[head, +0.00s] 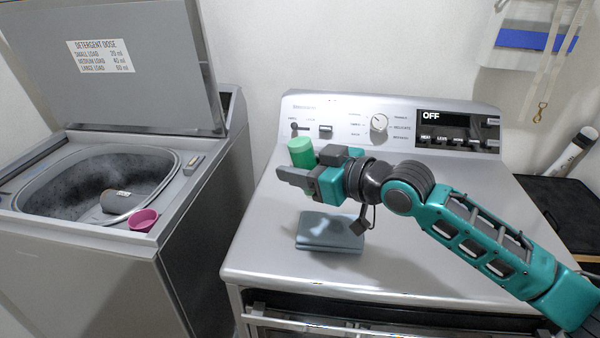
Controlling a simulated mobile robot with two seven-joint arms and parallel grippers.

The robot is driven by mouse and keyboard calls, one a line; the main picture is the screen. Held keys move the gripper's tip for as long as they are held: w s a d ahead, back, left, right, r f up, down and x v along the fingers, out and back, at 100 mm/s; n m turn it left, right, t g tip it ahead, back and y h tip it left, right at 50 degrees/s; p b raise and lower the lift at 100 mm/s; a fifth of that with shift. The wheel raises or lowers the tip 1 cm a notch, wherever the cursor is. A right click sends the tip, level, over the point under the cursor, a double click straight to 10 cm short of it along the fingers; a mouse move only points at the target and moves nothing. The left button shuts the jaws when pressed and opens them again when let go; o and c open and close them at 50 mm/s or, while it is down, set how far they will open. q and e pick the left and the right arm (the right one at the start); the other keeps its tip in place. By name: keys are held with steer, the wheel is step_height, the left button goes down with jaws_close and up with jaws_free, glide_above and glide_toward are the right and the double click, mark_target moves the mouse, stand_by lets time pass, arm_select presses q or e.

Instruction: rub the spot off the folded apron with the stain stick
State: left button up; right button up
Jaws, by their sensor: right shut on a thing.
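The folded apron (330,240) is a grey-blue stack lying flat on the top of the right-hand machine. A paler patch shows on its upper face; I cannot tell from here whether it is the spot. My right gripper (302,172) is shut on the green stain stick (301,152), a short cylinder that stands up between the fingers. The gripper holds it above the machine top, behind and above the apron, apart from it. The lower part of the stick is partly hidden by the fingers. My left gripper is not in view.
The open washer (170,255) stands at left, lid up, with a pink cup (143,219) on its rim. The machine's control panel (390,125) rises behind my right gripper. The machine top (420,265) is clear right of the apron. A dark surface (560,200) lies at far right.

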stand_by(0.6)
steer(key=shift+n+g+h, duration=0.4)
steer(key=shift+g+h, duration=0.1)
steer(key=shift+h, duration=0.4)
steer(key=shift+s+d+f, duration=0.1)
steer(key=shift+d+f, duration=0.2)
steer(key=shift+f, duration=0.7)
steer(key=shift+s+d+f, duration=0.1)
steer(key=shift+d+f, duration=0.25)
steer(key=shift+f, duration=0.6)
steer(key=shift+d+f, duration=0.3)
steer(key=shift+f, duration=0.7)
steer(key=shift+f+b, duration=0.4)
steer(key=shift+f, duration=0.35)
steer(key=shift+d, duration=0.1)
